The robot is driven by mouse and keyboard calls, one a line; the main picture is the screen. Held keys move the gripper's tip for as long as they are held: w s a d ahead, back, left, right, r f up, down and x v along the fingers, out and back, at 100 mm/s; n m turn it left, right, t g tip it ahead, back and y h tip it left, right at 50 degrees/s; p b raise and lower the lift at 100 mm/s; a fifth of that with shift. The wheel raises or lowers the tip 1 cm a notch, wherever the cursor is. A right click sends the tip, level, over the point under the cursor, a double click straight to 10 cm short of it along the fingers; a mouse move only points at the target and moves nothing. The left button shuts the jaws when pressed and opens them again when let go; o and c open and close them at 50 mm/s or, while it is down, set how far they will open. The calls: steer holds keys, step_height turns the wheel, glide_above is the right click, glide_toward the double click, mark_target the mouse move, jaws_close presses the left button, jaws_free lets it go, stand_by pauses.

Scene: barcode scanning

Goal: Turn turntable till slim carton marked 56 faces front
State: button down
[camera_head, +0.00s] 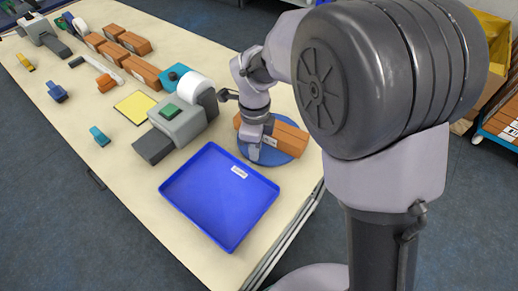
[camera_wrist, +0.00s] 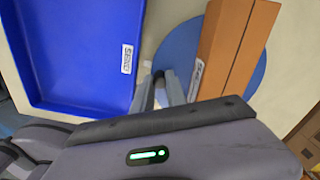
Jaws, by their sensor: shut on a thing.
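The round blue turntable (camera_head: 292,151) stands near the table's front end; it also shows in the wrist view (camera_wrist: 180,45). Brown cardboard (camera_head: 290,136) lies on it, long and narrow, with a line along its length; I cannot tell whether it is one carton or two. In the wrist view the cardboard (camera_wrist: 235,50) has a small white label on its left side; no 56 can be read. My gripper (camera_head: 254,153) points down at the turntable's left part, left of the cardboard. Its fingers (camera_wrist: 160,82) are close together around something small and dark at the turntable, mostly hidden.
A blue tray (camera_head: 221,237) with a white label lies just left of the turntable. Behind it stand a grey label printer (camera_head: 182,124), a yellow pad (camera_head: 134,106) and a teal tape dispenser (camera_head: 99,136). Several brown cartons (camera_head: 140,71) line the far side.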

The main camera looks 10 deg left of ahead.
steer(key=shift+w+a+m, duration=0.15)
steer(key=shift+a+m, duration=0.15)
steer(key=shift+m, duration=0.2)
steer(key=shift+w+a+m, duration=0.1)
steer(key=shift+a+m, duration=0.1)
steer(key=shift+m, duration=0.1)
steer(key=c, duration=1.3)
jaws_free()
steer(key=shift+c, duration=0.2)
step_height(320, 180, up, 18)
steer(key=p, duration=0.6)
steer(key=shift+f+p, duration=0.25)
steer(key=shift+p, duration=0.15)
steer(key=shift+d, duration=0.1)
